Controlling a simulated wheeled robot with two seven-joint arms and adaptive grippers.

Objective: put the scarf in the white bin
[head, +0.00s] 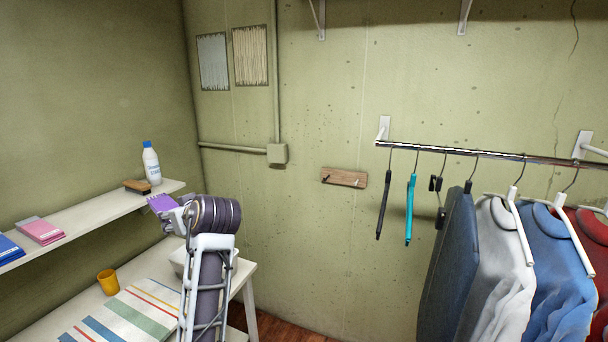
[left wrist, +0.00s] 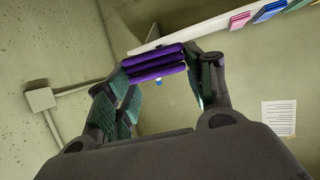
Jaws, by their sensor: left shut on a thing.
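A purple folded cloth, which looks like the scarf (head: 161,203), is at the tip of my left gripper (head: 172,211) in the head view. In the left wrist view the scarf (left wrist: 156,65) spans between the two fingers of the left gripper (left wrist: 160,72), which is shut on it. It is held up in the air, in front of the wall shelf in the head view. A pale box-like thing (head: 178,261) on the table, mostly hidden behind my left arm, may be the white bin; I cannot tell. My right gripper is not in view.
The table (head: 98,296) holds a yellow cup (head: 108,282) and a striped cloth (head: 140,310). The wall shelf (head: 100,222) bears a white bottle (head: 151,163), a brush (head: 137,186) and pink and blue packs. A clothes rail (head: 480,153) with hanging garments is at right.

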